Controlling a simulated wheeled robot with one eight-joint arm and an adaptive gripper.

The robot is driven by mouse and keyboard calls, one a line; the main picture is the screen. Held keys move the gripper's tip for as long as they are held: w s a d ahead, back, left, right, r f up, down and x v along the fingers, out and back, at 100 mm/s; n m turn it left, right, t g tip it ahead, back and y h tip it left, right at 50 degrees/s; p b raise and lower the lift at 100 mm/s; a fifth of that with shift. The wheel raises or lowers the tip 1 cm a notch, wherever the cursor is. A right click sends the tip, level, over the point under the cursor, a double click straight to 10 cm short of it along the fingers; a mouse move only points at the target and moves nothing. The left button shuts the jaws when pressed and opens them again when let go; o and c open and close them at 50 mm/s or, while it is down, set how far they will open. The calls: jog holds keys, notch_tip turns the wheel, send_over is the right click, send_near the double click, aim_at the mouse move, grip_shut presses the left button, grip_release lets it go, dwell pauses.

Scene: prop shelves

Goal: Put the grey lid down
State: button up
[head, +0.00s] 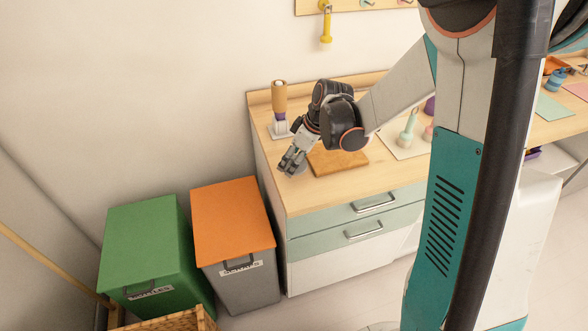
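My gripper (291,164) points down over the left front part of the wooden counter (323,195), left of a brown wooden board (338,161). Its fingers are small and dark grey in this view. A grey patch shows at the fingertips, but I cannot tell the grey lid apart from the fingers there. Whether the fingers are open or shut on something is not clear. No grey lid shows clearly elsewhere on the counter.
Behind my gripper stands a brown-topped holder (279,105). A white board with a green-grey bottle (407,130) lies to the right. A green-lidded bin (143,240) and an orange-lidded bin (232,220) stand on the floor at left. The counter's front strip is clear.

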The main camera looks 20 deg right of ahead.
jog(key=shift+f+b, duration=0.55)
jog(key=shift+f, duration=1.25)
jog(key=shift+f, duration=0.1)
jog(key=o, duration=0.8)
jog(key=shift+o, duration=0.2)
jog(key=p+v, duration=0.4)
jog(key=v, duration=0.8)
